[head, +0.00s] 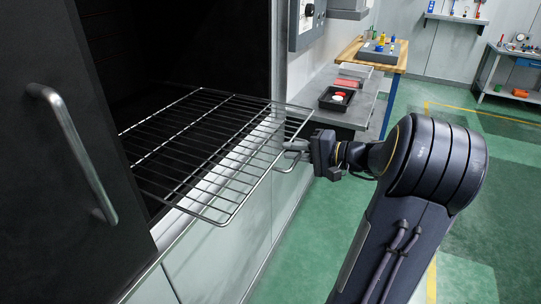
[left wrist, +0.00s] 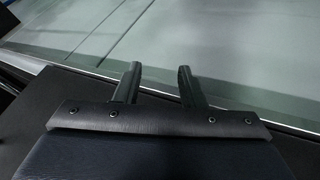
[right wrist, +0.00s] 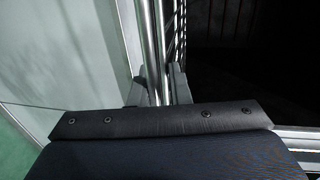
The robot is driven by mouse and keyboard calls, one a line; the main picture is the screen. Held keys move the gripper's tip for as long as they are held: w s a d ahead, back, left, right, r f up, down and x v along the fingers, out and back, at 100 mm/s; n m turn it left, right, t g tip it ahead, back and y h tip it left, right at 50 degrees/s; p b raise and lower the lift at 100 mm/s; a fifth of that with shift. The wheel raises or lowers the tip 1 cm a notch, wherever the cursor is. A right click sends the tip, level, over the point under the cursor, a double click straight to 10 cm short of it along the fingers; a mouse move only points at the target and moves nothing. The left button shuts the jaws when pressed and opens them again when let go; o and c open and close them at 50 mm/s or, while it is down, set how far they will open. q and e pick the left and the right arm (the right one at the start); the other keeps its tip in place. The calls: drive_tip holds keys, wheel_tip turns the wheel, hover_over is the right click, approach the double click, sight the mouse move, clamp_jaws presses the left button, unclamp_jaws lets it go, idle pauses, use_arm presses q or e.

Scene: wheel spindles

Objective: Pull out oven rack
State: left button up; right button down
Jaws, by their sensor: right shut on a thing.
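The oven rack (head: 205,135), a shiny wire grid, sticks part way out of the dark oven opening (head: 175,45) in the head view. My right gripper (head: 293,149) is at the rack's front edge and shut on its bar. In the right wrist view the rack's rods (right wrist: 155,45) run between the two fingers of the right gripper (right wrist: 159,86). My left gripper shows only in the left wrist view (left wrist: 158,84). Its two fingers are apart with nothing between them.
The oven door (head: 65,150) with its bar handle (head: 75,150) stands at the left. Beyond the rack is a grey counter (head: 365,110) with a black tray (head: 340,98). A wooden-topped bench (head: 350,50) is farther back. Green floor (head: 500,220) is open at the right.

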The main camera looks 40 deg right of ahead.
drive_tip(key=shift+s+d+f+b, duration=0.2)
drive_tip(key=shift+s+d+f, duration=0.1)
drive_tip(key=shift+s, duration=0.35)
drive_tip(key=shift+s+d+f+b, duration=0.15)
drive_tip(key=shift+s+f, duration=0.1)
drive_tip(key=shift+s, duration=0.4)
drive_tip(key=c, duration=1.5)
unclamp_jaws()
drive_tip(key=shift+w, duration=0.1)
drive_tip(key=shift+r, duration=0.1)
drive_tip(key=shift+r, duration=0.15)
drive_tip(key=shift+b+v, duration=0.3)
drive_tip(key=shift+v, duration=3.6)
